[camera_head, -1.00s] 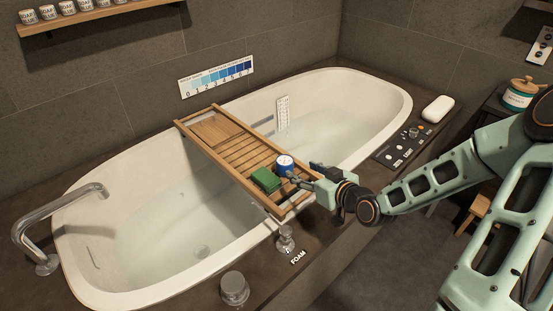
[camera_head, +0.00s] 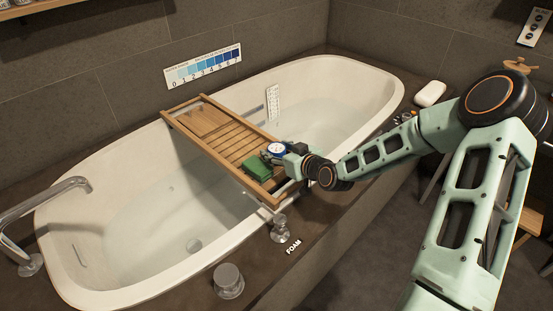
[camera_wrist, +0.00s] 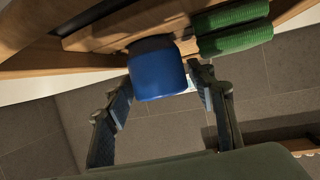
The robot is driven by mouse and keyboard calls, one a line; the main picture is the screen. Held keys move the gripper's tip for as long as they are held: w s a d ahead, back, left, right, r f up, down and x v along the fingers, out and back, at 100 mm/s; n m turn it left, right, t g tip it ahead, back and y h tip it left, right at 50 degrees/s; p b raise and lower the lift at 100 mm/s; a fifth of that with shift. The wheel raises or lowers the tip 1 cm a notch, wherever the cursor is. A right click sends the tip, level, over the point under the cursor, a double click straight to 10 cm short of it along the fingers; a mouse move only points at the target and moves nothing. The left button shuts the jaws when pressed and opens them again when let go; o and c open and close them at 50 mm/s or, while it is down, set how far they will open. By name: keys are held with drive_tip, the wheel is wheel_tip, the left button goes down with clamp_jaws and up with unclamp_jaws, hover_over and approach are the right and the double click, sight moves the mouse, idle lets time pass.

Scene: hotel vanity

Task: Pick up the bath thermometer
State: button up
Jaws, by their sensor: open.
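The bath thermometer appears to be the blue piece with a white round dial (camera_head: 277,148) on the wooden bath tray (camera_head: 214,131). In the wrist view its smooth blue body (camera_wrist: 158,72) is near the top centre. My gripper (camera_wrist: 161,80) is open, with one finger on each side of the blue body; I cannot tell whether either finger touches it. In the head view my gripper (camera_head: 285,156) reaches the tray's near right end from the right and partly hides that area.
A green ribbed block (camera_head: 257,167) lies close beside the thermometer, and in the wrist view it is right of it (camera_wrist: 234,29). The tray spans the white bathtub (camera_head: 110,215). A foam knob (camera_head: 279,232) stands on the near ledge. White soap (camera_head: 430,93) lies at the right.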

drive_tip(key=shift+w+a, duration=0.15)
drive_tip(key=shift+w, duration=0.05)
drive_tip(key=c, duration=1)
drive_tip(key=shift+r, duration=0.1)
